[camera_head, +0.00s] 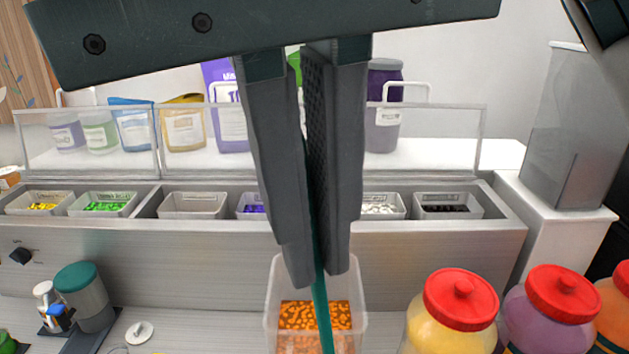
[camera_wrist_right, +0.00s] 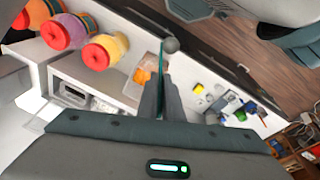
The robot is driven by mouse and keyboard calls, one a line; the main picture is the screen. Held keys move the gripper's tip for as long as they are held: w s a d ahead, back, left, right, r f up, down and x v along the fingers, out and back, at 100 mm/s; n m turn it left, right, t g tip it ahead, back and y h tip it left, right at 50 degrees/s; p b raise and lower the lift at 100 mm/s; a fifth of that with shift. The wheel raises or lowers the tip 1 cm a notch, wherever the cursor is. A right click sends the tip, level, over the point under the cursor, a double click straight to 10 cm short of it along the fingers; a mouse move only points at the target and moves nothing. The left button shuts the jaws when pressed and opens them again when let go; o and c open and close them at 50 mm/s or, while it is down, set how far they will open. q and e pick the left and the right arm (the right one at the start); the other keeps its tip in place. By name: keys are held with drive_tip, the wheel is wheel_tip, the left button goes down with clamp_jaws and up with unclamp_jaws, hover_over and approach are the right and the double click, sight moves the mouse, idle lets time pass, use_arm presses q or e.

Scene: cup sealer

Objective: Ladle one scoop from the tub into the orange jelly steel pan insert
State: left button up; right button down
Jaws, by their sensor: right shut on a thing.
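My right gripper (camera_head: 319,276) hangs large in the middle of the head view, fingers down, shut on the teal handle of a ladle (camera_head: 323,312). In the right wrist view the ladle's grey round bowl (camera_wrist_right: 171,45) shows beyond the fingers (camera_wrist_right: 162,112). A clear tub (camera_head: 273,322) with orange bits stands on the counter behind the handle; it also shows in the wrist view (camera_wrist_right: 140,92). The bowl appears outside the tub's outline there; its height is unclear. An insert (camera_head: 192,207) in the rail looks empty. The rail behind my fingers is hidden. My left gripper is not in view.
Rail inserts hold yellow (camera_head: 40,209), green (camera_head: 105,211), purple (camera_head: 252,213), white (camera_head: 383,212) and black (camera_head: 448,213) bits. Red-lidded jars (camera_head: 452,320) stand right of the tub. A teal-lidded canister (camera_head: 85,300) stands left. A clear guard (camera_head: 430,140) rises behind the rail.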

drive_tip(key=shift+w, duration=0.9)
drive_tip(key=w+p, duration=0.6)
drive_tip(key=w, duration=1.7)
wheel_tip(320, 180, down, 6)
drive_tip(key=b, duration=0.5)
drive_tip(key=shift+f, duration=0.15)
drive_tip(key=shift+s, duration=0.1)
